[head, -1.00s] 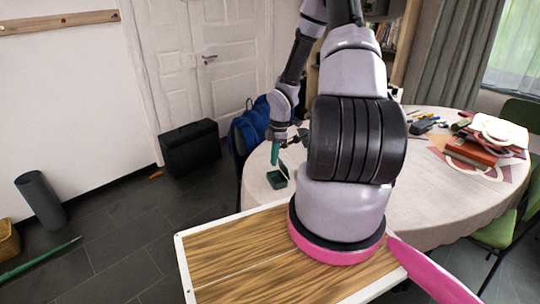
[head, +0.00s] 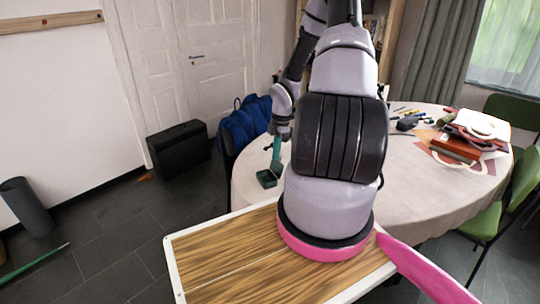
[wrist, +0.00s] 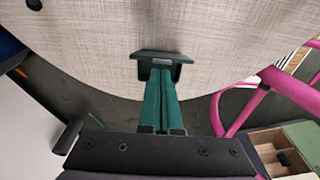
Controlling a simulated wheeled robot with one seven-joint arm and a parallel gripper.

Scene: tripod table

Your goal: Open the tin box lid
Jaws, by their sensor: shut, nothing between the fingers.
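The tin box (head: 267,178) is small and dark green. It stands on the tablecloth near the table's left front edge in the head view. Its top looks like a dark recess with a paler rim, but it is too small to tell how the lid stands. In the wrist view the tin box (wrist: 173,57) shows as a green flat-edged shape at the fingertips. My gripper (head: 275,168) points down with green fingers, shut and empty, tips at the box's upper right side. In the wrist view my gripper (wrist: 160,72) overlaps the box; contact is unclear.
The round table (head: 405,190) has clear cloth around the box. Bags and books (head: 465,140) lie at its far right, with small tools (head: 408,118) behind. A blue backpack (head: 245,122) is beyond the left edge. Green chairs (head: 505,205) stand at right.

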